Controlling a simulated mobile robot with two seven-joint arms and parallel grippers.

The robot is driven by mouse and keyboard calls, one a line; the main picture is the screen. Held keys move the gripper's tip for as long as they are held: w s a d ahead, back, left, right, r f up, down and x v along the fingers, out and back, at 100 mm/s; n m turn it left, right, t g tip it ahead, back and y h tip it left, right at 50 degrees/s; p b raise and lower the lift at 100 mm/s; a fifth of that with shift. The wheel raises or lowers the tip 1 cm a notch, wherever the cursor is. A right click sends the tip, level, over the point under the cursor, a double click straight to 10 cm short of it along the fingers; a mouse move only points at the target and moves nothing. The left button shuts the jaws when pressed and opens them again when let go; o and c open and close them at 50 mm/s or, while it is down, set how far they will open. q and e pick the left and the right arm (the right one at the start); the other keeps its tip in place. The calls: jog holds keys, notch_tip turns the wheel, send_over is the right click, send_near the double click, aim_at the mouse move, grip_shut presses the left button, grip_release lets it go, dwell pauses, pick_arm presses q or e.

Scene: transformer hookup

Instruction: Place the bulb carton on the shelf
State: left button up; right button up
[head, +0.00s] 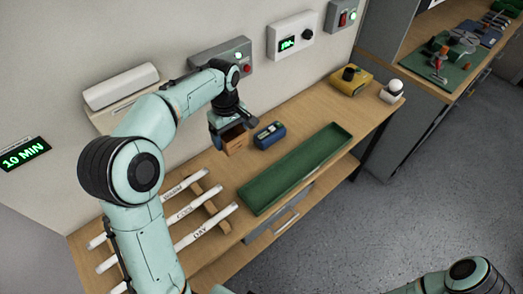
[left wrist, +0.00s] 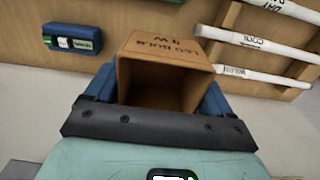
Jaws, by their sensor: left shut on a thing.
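The bulb carton (head: 235,143) is a small brown cardboard box. It is held in my left gripper (head: 229,126) above the wooden bench, just left of a blue device. In the left wrist view the carton (left wrist: 165,46) shows printed LED bulb lettering, and its open end faces the camera. The blue fingers of my left gripper (left wrist: 155,100) are on both sides of it. A small wooden wall shelf (head: 101,121) is at the upper left, under a long white housing and partly hidden by my left arm. My right gripper is out of view.
On the bench (head: 335,107) are the blue device (head: 269,135), a green tray (head: 296,170), a yellow device (head: 349,80) and a white round-topped item (head: 392,91). Labelled white tubes (head: 205,228) lie on a wooden rack at the left. Control boxes (head: 292,37) line the wall.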

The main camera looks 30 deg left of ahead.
pick_arm(q)
jog(key=b, duration=0.2)
send_over(237, 178)
notch_tip(237, 178, down, 15)
jog(key=shift+a+r, duration=0.1)
jog(key=shift+r, duration=0.05)
jog(key=shift+f, duration=2.5)
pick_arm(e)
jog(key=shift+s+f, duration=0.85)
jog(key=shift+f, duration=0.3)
pick_arm(q)
jog(key=shift+f, duration=0.15)
jog(key=o, duration=0.9)
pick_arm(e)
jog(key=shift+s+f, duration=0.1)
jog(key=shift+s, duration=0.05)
